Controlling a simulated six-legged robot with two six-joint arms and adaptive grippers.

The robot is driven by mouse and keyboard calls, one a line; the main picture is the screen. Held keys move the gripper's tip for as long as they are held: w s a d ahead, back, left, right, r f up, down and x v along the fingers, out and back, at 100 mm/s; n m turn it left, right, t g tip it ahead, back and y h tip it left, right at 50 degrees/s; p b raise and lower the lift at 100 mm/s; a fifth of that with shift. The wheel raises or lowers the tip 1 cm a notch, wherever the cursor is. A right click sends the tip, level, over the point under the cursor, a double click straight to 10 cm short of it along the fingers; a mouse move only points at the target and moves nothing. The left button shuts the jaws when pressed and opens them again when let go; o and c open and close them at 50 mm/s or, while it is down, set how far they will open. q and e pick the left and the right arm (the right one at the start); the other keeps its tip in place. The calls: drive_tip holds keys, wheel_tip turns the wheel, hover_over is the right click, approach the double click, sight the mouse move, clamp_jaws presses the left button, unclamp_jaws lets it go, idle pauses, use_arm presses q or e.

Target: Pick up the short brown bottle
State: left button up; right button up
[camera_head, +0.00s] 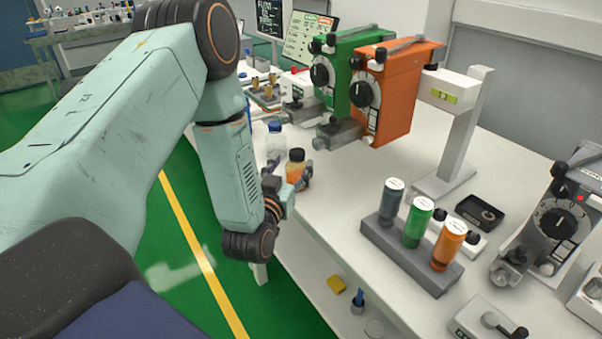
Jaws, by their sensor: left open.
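A short brown bottle (295,167) with a dark cap and an orange-brown body stands near the left edge of the white bench. My left arm comes in from the left, and its gripper (290,172) is at the bottle. The gripper is open, with one finger at the left and one at the right of the bottle's body. I cannot tell whether the fingers touch it. The lower part of the bottle is partly hidden by the gripper. My right gripper is not in view.
A clear bottle (275,139) stands just behind the brown one. Green (340,75) and orange (386,92) vaporizers stand farther back. A grey rack (385,237) holds blue, green and orange containers at the right. The bench (345,195) between is bare.

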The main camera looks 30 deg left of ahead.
sight(294, 160)
use_arm(q)
drive_tip(key=x, duration=0.4)
drive_tip(key=shift+w+a+f, duration=0.2)
drive_tip(key=shift+w+a, duration=0.1)
drive_tip(key=shift+a, duration=0.1)
drive_tip(key=shift+d+r, duration=0.2)
drive_tip(key=shift+d, duration=0.25)
drive_tip(key=shift+a+f, duration=0.15)
drive_tip(key=shift+a, duration=0.2)
drive_tip(key=c, duration=0.6)
drive_tip(key=shift+d, duration=0.25)
drive_tip(key=c, duration=0.4)
drive_tip(key=shift+a, duration=0.15)
clamp_jaws()
